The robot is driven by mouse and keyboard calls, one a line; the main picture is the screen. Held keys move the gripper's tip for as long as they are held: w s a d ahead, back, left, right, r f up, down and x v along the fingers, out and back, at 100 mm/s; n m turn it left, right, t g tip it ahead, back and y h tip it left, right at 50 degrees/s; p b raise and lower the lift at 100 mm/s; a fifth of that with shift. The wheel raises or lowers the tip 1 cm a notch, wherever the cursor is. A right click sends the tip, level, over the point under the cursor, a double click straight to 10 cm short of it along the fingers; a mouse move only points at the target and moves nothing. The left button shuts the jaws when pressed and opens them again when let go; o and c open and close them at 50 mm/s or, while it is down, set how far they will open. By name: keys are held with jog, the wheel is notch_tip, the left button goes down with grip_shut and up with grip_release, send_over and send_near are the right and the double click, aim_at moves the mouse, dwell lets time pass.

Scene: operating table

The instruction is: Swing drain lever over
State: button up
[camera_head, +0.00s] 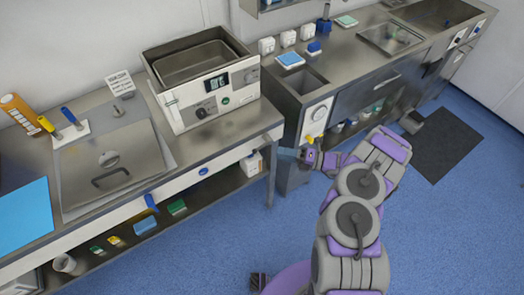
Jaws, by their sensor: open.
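Another blue lever (151,201) sticks out from the front edge of the left bench. No readable label shows which one is the drain lever. My gripper (287,154) is open and empty, near the right end of the left bench, well to the right of all three levers. Its fingertips are small in the picture.
The basin lid (108,160) has a handle. A white heated bath (205,85) stands on the left bench (215,150). A lower shelf holds small boxes. The right counter (345,68) stands close to my arm. Blue floor (220,245) in front is clear.

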jog(key=b+x, duration=0.1)
jog(key=x, duration=0.7)
jog(key=shift+b, duration=0.3)
jog(key=shift+a, duration=0.1)
jog(key=shift+c, duration=0.2)
grip_shut()
